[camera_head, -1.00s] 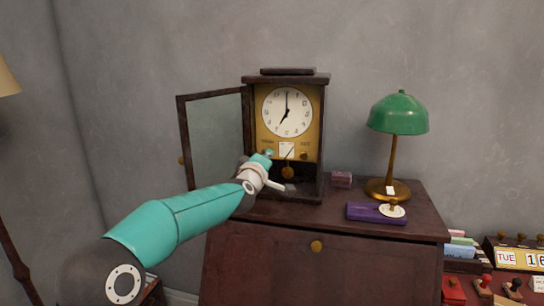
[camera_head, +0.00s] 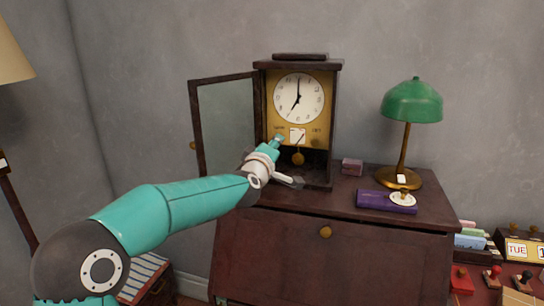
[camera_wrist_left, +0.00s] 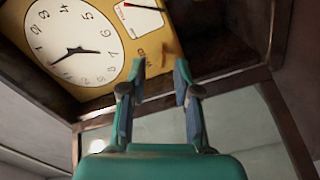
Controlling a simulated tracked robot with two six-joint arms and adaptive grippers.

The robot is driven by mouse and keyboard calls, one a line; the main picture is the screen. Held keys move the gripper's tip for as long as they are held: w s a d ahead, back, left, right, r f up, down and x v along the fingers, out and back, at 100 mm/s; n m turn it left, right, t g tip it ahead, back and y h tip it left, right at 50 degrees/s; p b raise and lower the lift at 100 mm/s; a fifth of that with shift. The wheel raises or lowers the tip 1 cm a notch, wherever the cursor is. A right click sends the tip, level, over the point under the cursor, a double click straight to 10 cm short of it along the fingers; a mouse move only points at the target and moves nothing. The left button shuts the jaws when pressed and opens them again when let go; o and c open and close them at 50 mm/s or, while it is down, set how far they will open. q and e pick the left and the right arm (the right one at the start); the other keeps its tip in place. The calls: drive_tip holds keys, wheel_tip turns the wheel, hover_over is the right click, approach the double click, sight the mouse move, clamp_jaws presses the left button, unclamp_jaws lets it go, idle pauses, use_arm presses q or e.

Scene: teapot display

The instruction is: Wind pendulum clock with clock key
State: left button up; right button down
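The pendulum clock (camera_head: 335,120) stands on a dark wooden desk, its glass door (camera_head: 228,125) swung open to the left. My left gripper (camera_head: 278,140) is at the lower left of the gold panel. In the left wrist view, its two fingers (camera_wrist_left: 160,72) are apart with nothing seen between them, near the edge of the gold panel (camera_wrist_left: 160,45). I cannot make out a clock key. My right gripper is out of view.
A purple box (camera_head: 375,201) with a round white tag (camera_head: 403,199) lies on the desk (camera_head: 425,215), right of the clock. A small dark pink box (camera_head: 352,167) and a green lamp (camera_head: 412,100) stand near it. The open door is close behind my left arm.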

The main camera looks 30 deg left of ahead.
use_arm(q)
drive_tip(key=v, duration=0.8)
drive_tip(key=shift+s, duration=0.15)
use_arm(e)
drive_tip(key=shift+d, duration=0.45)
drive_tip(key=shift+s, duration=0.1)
